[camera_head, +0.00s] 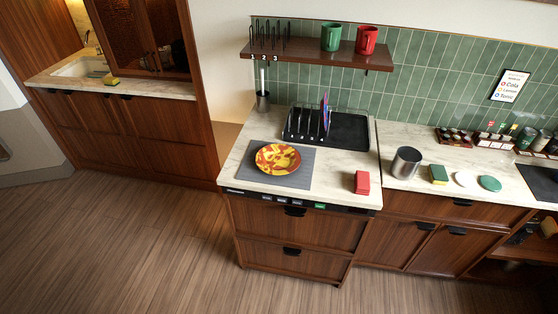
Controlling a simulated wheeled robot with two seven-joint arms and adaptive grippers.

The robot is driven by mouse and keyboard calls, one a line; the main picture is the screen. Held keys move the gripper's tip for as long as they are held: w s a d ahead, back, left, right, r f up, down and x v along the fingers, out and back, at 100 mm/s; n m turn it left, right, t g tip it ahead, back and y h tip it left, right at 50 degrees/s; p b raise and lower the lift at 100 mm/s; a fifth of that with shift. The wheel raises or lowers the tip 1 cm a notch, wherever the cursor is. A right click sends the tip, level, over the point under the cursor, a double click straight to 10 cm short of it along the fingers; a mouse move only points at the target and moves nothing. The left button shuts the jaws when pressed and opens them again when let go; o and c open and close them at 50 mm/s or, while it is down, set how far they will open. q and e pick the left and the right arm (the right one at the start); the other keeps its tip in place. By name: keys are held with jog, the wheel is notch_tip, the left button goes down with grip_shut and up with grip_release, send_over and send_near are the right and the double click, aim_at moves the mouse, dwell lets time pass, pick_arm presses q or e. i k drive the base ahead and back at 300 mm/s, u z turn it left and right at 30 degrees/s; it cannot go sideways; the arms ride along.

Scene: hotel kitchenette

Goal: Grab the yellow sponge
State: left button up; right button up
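A small yellow block with a dark greenish part, which looks like a sponge (111,81), lies on the far left counter beside the sink (80,67), near the front edge. A second block, green on top with a yellow side (438,175), sits on the right counter next to a metal cup. A red block (362,183) lies at the front right of the middle counter. Neither of my grippers shows in the head view, so their state is hidden.
A red-and-yellow plate (278,158) lies on a grey mat (293,183) on the middle counter, before a black dish rack (345,131). The wooden floor (130,230) is clear.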

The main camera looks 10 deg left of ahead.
aim_at(113, 81)
jog(key=u, duration=1.65)
jog(key=i, duration=0.45)
jog(key=u, duration=0.75)
jog(key=i, duration=2.05)
jog(key=u, duration=0.2)
jog(key=i, duration=1.9)
jog(key=z, duration=1.3)
jog(key=i, duration=1.55)
jog(key=z, duration=0.85)
